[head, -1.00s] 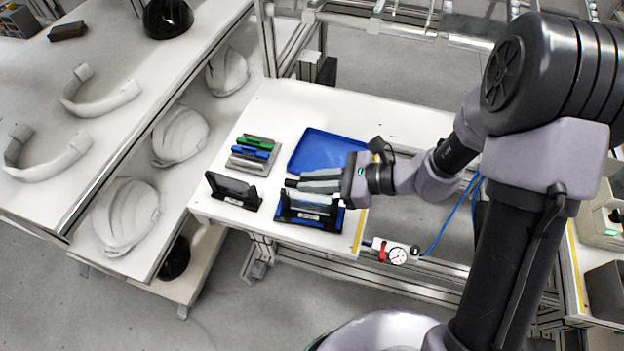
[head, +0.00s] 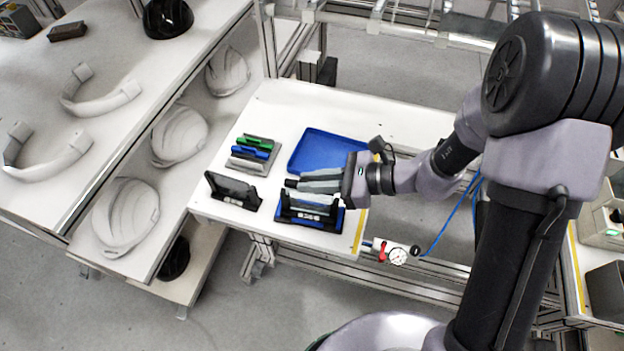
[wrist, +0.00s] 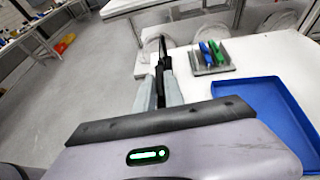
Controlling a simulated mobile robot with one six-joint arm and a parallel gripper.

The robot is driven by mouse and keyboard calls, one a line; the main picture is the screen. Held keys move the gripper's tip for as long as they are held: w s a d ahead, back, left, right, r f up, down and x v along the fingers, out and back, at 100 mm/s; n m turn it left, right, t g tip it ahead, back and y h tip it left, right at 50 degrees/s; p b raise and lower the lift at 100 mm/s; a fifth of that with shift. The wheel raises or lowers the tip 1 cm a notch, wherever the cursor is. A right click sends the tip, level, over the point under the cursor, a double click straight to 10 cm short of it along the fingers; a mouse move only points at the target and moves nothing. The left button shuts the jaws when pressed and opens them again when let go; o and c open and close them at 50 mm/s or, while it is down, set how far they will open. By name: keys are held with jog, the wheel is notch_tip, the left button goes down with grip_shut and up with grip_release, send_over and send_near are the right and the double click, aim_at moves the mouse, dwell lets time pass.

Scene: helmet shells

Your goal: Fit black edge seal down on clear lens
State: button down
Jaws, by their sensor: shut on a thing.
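My gripper (head: 300,184) is shut on the black edge seal (head: 291,183), a dark strip whose end pokes out past the fingertips. In the wrist view the black edge seal (wrist: 161,75) shows as a narrow upright piece between the two grey fingers. The clear lens (head: 312,202) stands in a black and blue holder (head: 309,221) at the table's front edge. My fingers are just above and behind the lens in the head view and partly cover its top. I cannot tell whether the seal touches the lens.
A black stand (head: 232,190) is left of the holder. Behind it is a grey rack (head: 246,166) with green and blue pieces. An empty blue tray (head: 325,150) lies behind my gripper. White helmet shells (head: 125,216) sit on the shelf at left. A pressure gauge (head: 397,256) hangs at the table's front.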

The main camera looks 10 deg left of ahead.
jog(key=shift+f+b, duration=1.1)
jog(key=shift+f, duration=0.2)
jog(key=c, duration=1.3)
grip_release()
jog(key=shift+c, duration=0.2)
jog(key=shift+r, duration=0.1)
jog(key=p+v, duration=0.5)
jog(key=v, duration=1.2)
jog(key=shift+d, duration=0.25)
